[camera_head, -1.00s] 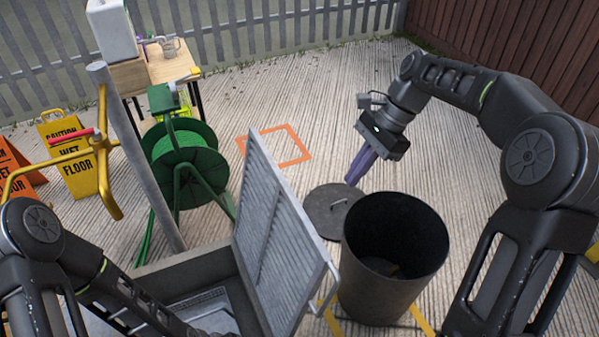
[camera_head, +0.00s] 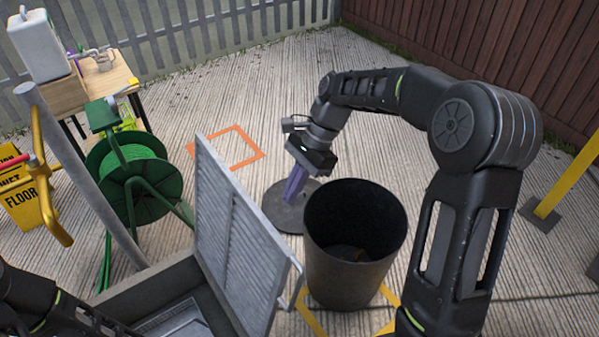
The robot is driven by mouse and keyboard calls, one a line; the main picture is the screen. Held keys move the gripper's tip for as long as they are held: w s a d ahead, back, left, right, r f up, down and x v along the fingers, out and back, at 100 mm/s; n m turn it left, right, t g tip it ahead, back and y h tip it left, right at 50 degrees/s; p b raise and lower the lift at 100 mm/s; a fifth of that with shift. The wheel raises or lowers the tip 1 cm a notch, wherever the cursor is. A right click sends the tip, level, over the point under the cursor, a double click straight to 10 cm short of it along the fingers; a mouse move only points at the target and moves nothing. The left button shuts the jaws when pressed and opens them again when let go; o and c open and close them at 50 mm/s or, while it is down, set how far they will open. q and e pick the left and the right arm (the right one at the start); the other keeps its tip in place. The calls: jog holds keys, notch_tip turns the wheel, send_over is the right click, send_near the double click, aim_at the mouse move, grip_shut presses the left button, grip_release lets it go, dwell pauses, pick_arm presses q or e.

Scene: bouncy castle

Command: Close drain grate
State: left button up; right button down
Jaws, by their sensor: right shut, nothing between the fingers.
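The drain grate (camera_head: 240,240) is a grey slatted panel. It stands open, tilted up from the right side of the grey drain box (camera_head: 150,290), with a bar handle (camera_head: 297,280) at its free side. My right gripper (camera_head: 292,196) has purple fingers, points down and is shut and empty. In the picture it is right of the grate's top, in front of a round dark lid (camera_head: 290,207) on the ground; I cannot tell whether it touches the lid. My left arm shows at the lower left, but its gripper is out of view.
A black bin (camera_head: 350,285) stands open right of the grate, within yellow floor marks. A green hose reel (camera_head: 135,180), a grey post (camera_head: 75,170) and a yellow wet-floor sign (camera_head: 20,205) are at left. Free ground lies around an orange square (camera_head: 228,148).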

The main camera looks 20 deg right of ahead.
jog(key=shift+s+a+f+p, duration=0.15)
jog(key=shift+a, duration=0.65)
jog(key=shift+s+a+f+p, duration=0.15)
jog(key=shift+a+f+p, duration=0.05)
jog(key=shift+a, duration=0.6)
jog(key=shift+s+a+f+p, duration=0.15)
jog(key=shift+a, duration=0.65)
jog(key=shift+a, duration=0.15)
